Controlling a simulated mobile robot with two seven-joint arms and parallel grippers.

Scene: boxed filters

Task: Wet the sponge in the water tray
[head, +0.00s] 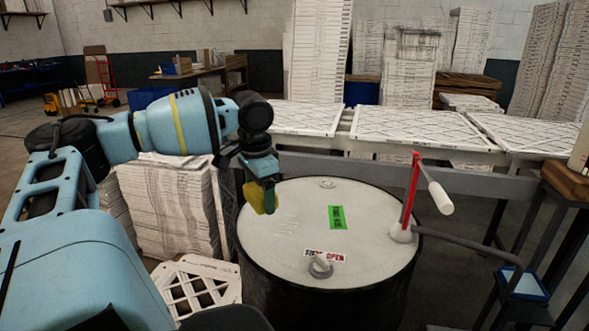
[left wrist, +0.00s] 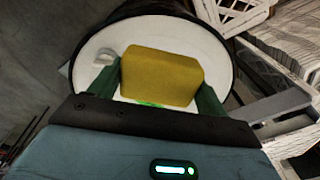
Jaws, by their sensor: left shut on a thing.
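My left gripper (head: 262,197) is shut on a yellow sponge (head: 252,197) and holds it over the left part of the drum lid. In the left wrist view the sponge (left wrist: 162,77) sits between the two green fingers of the gripper (left wrist: 155,95), with the pale drum lid behind it. A small blue-rimmed tray (head: 524,284) stands low at the right of the head view, beyond the drum; it looks like the water tray. Its contents are too small to tell. My right gripper is in neither view.
The dark drum (head: 330,235) has a white lid with a green label (head: 337,217), a ring, and a red-and-white crank handle (head: 411,195). A grey pipe runs from the crank toward the tray. Stacks of boxed filters (head: 170,205) stand at left; a filter-topped bench (head: 425,130) is behind.

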